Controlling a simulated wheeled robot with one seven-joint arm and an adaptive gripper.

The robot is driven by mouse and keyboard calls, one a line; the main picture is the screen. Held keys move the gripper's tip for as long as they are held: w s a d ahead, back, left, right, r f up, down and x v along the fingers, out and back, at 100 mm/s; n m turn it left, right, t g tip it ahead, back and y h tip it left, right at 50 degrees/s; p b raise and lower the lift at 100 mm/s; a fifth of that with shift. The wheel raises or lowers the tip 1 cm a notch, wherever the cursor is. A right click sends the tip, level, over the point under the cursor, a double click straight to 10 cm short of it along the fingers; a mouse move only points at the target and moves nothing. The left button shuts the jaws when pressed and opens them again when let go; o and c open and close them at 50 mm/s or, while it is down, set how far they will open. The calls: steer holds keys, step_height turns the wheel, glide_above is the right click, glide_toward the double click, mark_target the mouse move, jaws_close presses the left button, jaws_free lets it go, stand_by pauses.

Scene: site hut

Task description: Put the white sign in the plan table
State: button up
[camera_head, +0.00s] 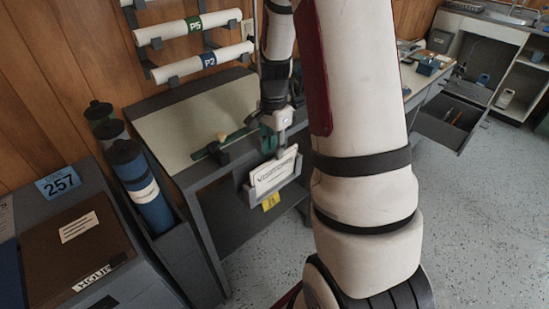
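A white sign (273,176) with dark lettering stands upright, slightly tilted, in a grey holder (290,182) at the front edge of the plan table. The plan table (170,123) has a pale sloping top and a dark grey frame. My gripper (279,138) is just above the sign, at the table's front edge. Its fingertips are small and partly hidden, so I cannot tell whether they touch the sign or are open or shut. My arm hides what lies right of the holder.
A green straightedge (233,142) lies across the table top. Rolled plans P5 (170,32) and P2 (185,67) hang on the wall rack. A blue tube (148,200) stands left of the table. A yellow tag (271,201) hangs below the holder. An open drawer (449,128) juts out at right.

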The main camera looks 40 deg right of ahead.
steer(key=s+a+r+n, duration=0.2)
steer(key=a+r, duration=0.1)
steer(key=r, duration=0.4)
steer(key=s+a+r+n, duration=0.1)
steer(key=a+r+n, duration=0.15)
steer(key=r, duration=0.35)
steer(key=s+a+r+n+t, duration=0.1)
steer(key=s+a+r+n, duration=0.2)
steer(key=s+a+n, duration=0.3)
steer(key=s+a+r+n+t, duration=0.2)
steer(key=s+a+r+n, duration=0.2)
steer(key=s, duration=0.9)
steer(key=shift+s+a+n, duration=0.25)
steer(key=shift+a+n, duration=1.3)
steer(key=shift+a, duration=0.55)
steer(key=shift+r, duration=0.1)
